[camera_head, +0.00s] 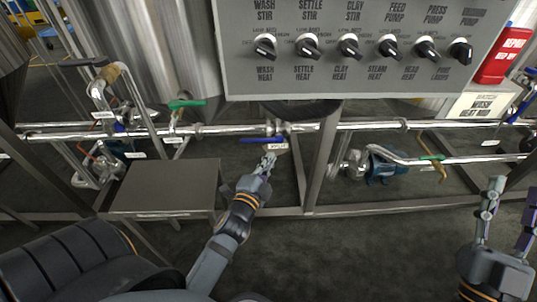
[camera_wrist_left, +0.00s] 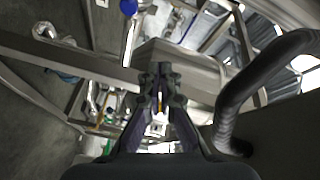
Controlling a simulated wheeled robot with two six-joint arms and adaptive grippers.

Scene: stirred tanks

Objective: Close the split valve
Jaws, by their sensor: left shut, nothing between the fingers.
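A valve with a long blue handle (camera_head: 262,140) sits on the horizontal steel pipe below the control panel. Its handle lies roughly along the pipe. A small white tag (camera_head: 278,147) hangs at its right end, and its print is too small to read surely. My left gripper (camera_head: 268,160) is shut and empty just below the tag and handle; whether it touches them I cannot tell. In the left wrist view the left fingers (camera_wrist_left: 161,85) come together at their tips. My right gripper (camera_head: 509,203) is open and empty at the lower right, far from the valve.
A control panel (camera_head: 350,75) with several black knobs overhangs the pipe. A grey step-like box (camera_head: 165,185) stands left of my left arm. A green-handled valve (camera_head: 187,103) is at the upper left. A blue pump (camera_head: 385,168) and frame legs stand right of the valve.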

